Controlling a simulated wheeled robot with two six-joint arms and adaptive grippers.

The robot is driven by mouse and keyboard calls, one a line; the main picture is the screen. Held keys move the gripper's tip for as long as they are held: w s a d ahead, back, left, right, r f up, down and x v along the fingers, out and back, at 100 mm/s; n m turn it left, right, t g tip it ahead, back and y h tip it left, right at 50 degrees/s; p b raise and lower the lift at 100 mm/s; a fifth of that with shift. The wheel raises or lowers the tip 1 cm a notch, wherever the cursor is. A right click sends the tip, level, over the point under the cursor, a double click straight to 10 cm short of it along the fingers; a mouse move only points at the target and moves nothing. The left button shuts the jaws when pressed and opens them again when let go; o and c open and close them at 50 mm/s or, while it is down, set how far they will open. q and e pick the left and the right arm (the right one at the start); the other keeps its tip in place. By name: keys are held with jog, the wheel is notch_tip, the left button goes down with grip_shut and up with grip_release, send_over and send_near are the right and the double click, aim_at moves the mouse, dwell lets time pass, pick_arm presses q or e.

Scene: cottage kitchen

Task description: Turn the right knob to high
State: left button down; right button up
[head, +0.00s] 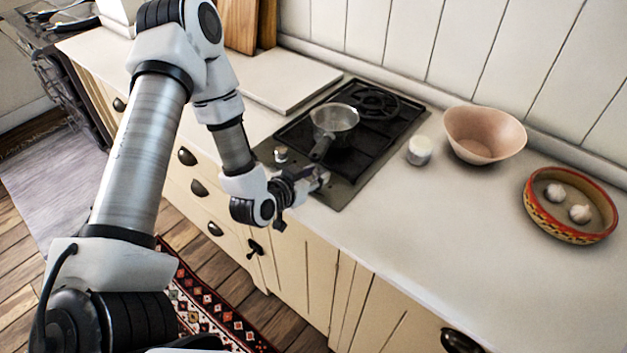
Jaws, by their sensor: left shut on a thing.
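The black two-burner hob (355,153) is set into the counter, with a metal front strip. The left knob (281,155) stands on that strip and is in plain view. My left gripper (319,180) is at the right part of the strip, shut on the right knob. The gripper's fingers hide that knob, so I cannot see its pointer or setting. My right gripper is not in view.
A white jar (419,150), a pink bowl (484,136) and a patterned dish (570,205) with garlic stand to the right. The front right counter is clear.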

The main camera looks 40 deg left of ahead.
aim_at(318, 153)
pick_arm(q)
jog(key=n+y+b, duration=0.2)
jog(key=shift+w+d+f+y+b, duration=0.1)
jog(key=shift+d+f+y+b, duration=0.05)
jog(key=shift+d+y+b, duration=0.2)
jog(key=shift+d+r+n+g+y+b, duration=0.15)
jog(key=shift+n+g+y+b, duration=0.3)
jog(key=shift+n+y, duration=0.85)
jog(key=shift+r+y, duration=0.1)
jog(key=shift+y, duration=0.15)
jog(key=c, duration=0.8)
grip_release()
notch_tip(318, 153, up, 10)
jog(key=shift+f, duration=0.1)
